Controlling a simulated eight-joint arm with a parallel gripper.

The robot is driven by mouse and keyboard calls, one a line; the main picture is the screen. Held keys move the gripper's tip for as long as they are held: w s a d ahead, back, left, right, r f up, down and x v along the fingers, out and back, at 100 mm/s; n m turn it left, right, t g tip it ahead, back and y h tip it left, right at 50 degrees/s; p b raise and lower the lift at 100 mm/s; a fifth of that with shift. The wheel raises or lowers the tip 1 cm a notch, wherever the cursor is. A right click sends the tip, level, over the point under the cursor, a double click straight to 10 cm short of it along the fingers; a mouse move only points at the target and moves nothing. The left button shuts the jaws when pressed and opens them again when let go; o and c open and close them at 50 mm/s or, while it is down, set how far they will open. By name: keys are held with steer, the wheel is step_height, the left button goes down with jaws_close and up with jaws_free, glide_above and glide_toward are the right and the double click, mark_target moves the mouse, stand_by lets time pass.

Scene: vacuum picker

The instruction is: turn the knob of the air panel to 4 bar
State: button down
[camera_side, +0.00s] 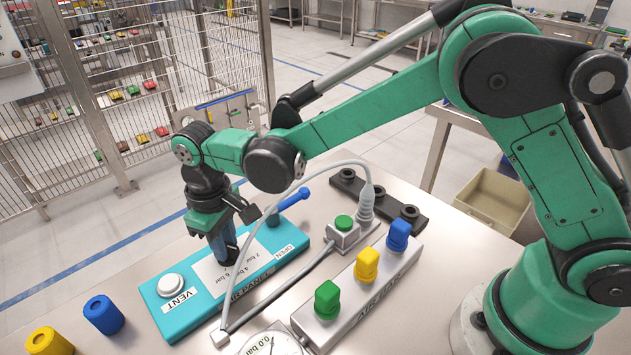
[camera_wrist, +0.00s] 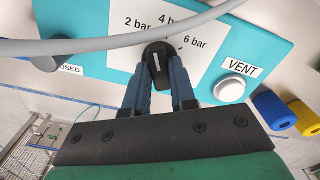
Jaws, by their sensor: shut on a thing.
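The teal air panel (camera_side: 170,319) lies on the bench, with a white scale plate (camera_side: 207,273) marked 2, 4 and 6 bar. Its black knob (camera_wrist: 157,54) has a white line, which runs nearly straight up in the wrist view, toward the gap between the 2 bar and 4 bar labels; a hose hides part of the scale there. My gripper (camera_side: 223,255) points down over the plate; in the wrist view its blue fingers (camera_wrist: 158,78) are shut on the knob's sides. The gauge (camera_side: 267,346), cut off by the bottom edge, reads 0.0 bar.
A grey hose (camera_side: 262,215) arches close beside my gripper and crosses the panel. The white VENT button (camera_side: 171,286) and a blue lever (camera_side: 290,200) flank the scale. A valve bar (camera_side: 350,300) with green, yellow and blue caps stands to the right.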

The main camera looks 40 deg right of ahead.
steer(key=m, duration=0.5)
stand_by(0.5)
steer(key=c, duration=0.7)
jaws_free()
steer(key=shift+r, duration=2.8)
